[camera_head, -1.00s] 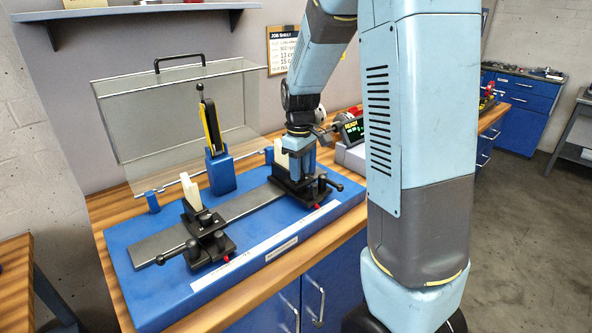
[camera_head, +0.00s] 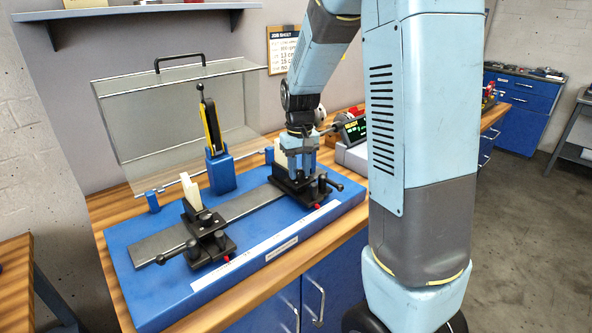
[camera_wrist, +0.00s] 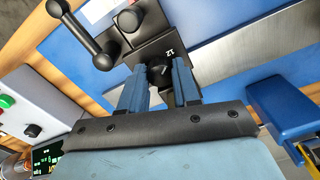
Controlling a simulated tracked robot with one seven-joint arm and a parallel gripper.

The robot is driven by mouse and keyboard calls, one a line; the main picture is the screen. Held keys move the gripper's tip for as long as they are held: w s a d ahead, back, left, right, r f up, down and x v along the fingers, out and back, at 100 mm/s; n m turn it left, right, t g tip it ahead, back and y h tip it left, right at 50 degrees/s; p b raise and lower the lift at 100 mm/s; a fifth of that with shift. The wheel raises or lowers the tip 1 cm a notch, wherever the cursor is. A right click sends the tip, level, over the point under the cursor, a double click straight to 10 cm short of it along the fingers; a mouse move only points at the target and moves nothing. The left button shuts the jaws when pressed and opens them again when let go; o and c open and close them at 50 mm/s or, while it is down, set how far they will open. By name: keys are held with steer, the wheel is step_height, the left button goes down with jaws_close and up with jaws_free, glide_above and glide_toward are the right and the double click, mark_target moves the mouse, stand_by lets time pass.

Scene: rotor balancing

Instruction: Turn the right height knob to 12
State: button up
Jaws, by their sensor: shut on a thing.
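The right height knob (camera_wrist: 158,72) is a small round black knob on the right support's black carriage. In the wrist view the number 12 (camera_wrist: 170,51) is printed in white on the carriage beside it. A pale pointer line on the knob's top is too small to read surely. My gripper (camera_wrist: 160,88) is shut on the knob, a blue finger on either side. In the head view my gripper (camera_head: 298,176) points down onto the right support (camera_head: 313,196) and hides the knob.
The left support (camera_head: 205,235) stands on the metal rail (camera_head: 160,243) of the blue base (camera_head: 125,275). A black-handled lever (camera_wrist: 82,28) juts from the right carriage. A blue post with a yellow-black gauge (camera_head: 222,172) stands behind. A clear cover (camera_head: 165,120) is at the back.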

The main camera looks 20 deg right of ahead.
mark_target(299, 172)
steer(key=shift+s+f, duration=0.1)
steer(key=shift+s, duration=0.05)
stand_by(0.3)
steer(key=o, duration=1.1)
steer(key=shift+c, duration=0.2)
step_height(299, 172, up, 14)
